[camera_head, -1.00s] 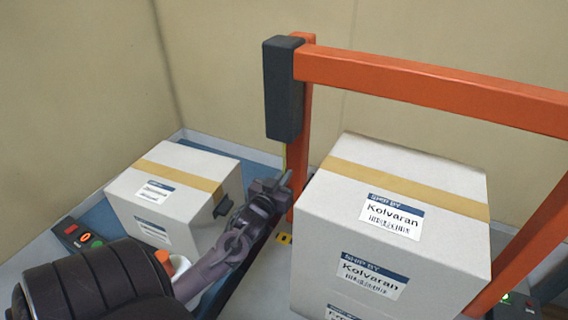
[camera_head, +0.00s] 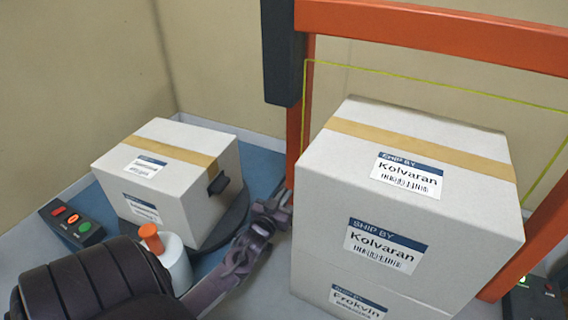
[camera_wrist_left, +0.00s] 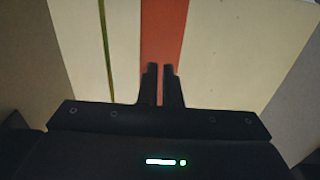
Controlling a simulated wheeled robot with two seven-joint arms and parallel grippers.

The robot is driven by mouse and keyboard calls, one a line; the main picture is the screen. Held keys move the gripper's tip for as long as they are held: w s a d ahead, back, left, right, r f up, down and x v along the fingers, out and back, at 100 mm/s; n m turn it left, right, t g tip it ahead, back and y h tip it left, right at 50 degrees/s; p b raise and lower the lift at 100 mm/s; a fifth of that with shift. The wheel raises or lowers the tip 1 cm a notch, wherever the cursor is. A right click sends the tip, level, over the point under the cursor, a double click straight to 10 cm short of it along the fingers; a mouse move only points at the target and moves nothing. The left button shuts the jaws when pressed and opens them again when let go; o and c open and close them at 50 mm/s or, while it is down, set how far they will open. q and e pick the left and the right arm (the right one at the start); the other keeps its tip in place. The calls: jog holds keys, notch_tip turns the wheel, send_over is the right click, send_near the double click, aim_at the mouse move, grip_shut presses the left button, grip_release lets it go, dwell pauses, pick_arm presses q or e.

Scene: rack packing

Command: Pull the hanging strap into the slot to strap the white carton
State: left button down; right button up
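The large white carton (camera_head: 320,200), with tan tape and Kolvaran labels, stands upright at the orange arch (camera_head: 430,28). The yellow strap (camera_head: 430,84) runs thinly across behind the carton's top, with one length down by the left post and one at the right. The strap also shows in the left wrist view (camera_wrist_left: 107,50), left of the orange post and apart from the fingers. My left gripper (camera_head: 284,199) is beside the left post, left of the carton. In the wrist view its fingers (camera_wrist_left: 160,85) have a narrow empty gap. The slot is hidden. My right gripper is out of view.
A dark housing (camera_head: 280,50) is fixed on the left post. A white bottle with an orange cap (camera_head: 150,232) and a button box (camera_head: 72,222) are near my left arm. Another control box stands at lower right.

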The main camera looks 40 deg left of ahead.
pick_arm(q)
jog(key=c, duration=1.6)
grip_release()
jog(key=shift+s, duration=0.1)
jog(key=v, duration=0.7)
jog(key=shift+s+d+r, duration=0.1)
jog(key=shift+s, duration=0.2)
